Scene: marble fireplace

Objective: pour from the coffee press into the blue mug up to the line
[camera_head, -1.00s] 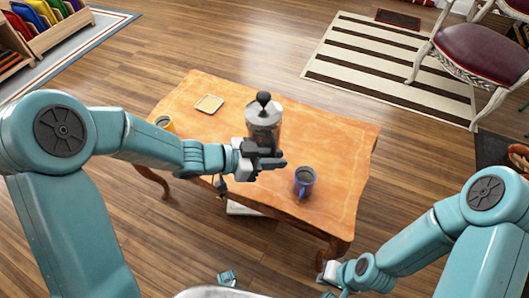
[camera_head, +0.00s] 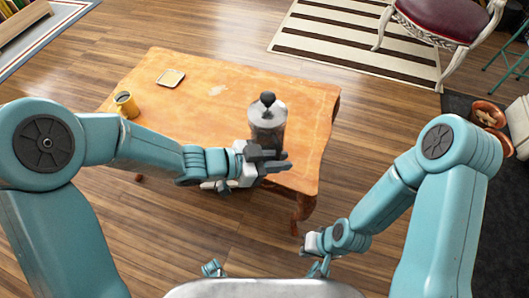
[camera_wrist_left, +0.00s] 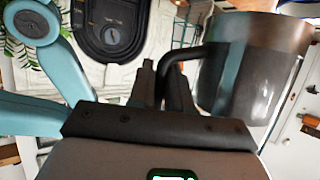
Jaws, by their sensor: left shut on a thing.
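The coffee press (camera_head: 268,128), a clear and grey cylinder with a black knob on its lid, is upright in the head view. My left gripper (camera_head: 272,165) is shut on its handle; the press appears in front of the table's right part. In the left wrist view the press (camera_wrist_left: 245,75) fills the upper right, and its dark handle curves down to the fingers (camera_wrist_left: 163,82). The blue mug does not show now, probably hidden behind the press and gripper. My right gripper (camera_head: 316,258) is low, in front of the table, its fingers too small to read.
The wooden table (camera_head: 225,75) holds a yellow mug (camera_head: 125,104) and a small square coaster (camera_head: 170,77) at its left. A chair (camera_head: 440,25) and striped rug (camera_head: 330,40) lie beyond. Terracotta pots (camera_head: 487,113) stand at the right.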

